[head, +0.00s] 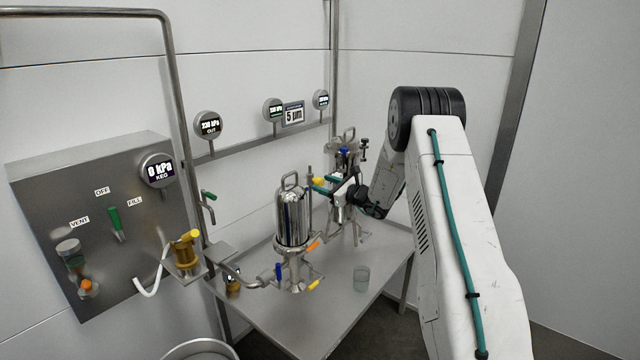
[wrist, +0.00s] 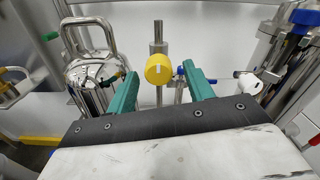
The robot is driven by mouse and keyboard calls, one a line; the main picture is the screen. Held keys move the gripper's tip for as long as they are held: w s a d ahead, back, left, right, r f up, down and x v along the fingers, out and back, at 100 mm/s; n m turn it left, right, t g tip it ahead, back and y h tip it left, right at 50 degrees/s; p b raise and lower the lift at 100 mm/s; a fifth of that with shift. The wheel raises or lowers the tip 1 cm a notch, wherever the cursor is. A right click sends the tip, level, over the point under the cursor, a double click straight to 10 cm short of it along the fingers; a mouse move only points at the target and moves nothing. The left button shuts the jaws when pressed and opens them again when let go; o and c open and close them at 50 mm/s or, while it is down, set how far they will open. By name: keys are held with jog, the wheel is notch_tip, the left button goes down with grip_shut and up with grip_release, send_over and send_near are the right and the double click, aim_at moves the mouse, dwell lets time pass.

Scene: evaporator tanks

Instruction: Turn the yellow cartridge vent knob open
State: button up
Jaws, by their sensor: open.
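The yellow vent knob (wrist: 158,69), round with a pale pointer mark, sits on a vertical metal post in the wrist view. It also shows as a small yellow spot in the head view (head: 318,182), beside the polished filter housing. My gripper (wrist: 160,78) is open, with one teal finger on each side of the knob in the picture. Gaps show between the knob and both fingers; I cannot tell how far past the fingertips it lies. In the head view my gripper (head: 326,185) reaches between the two housings from the right.
The polished filter housing (wrist: 92,72) with its loop handle stands close left of my gripper. A second housing with a blue knob (wrist: 304,18) stands at right. A blue-handled valve (wrist: 181,72) is near the right finger.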

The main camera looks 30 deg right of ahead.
jog(key=shift+x, duration=1.4)
jog(key=c, duration=1)
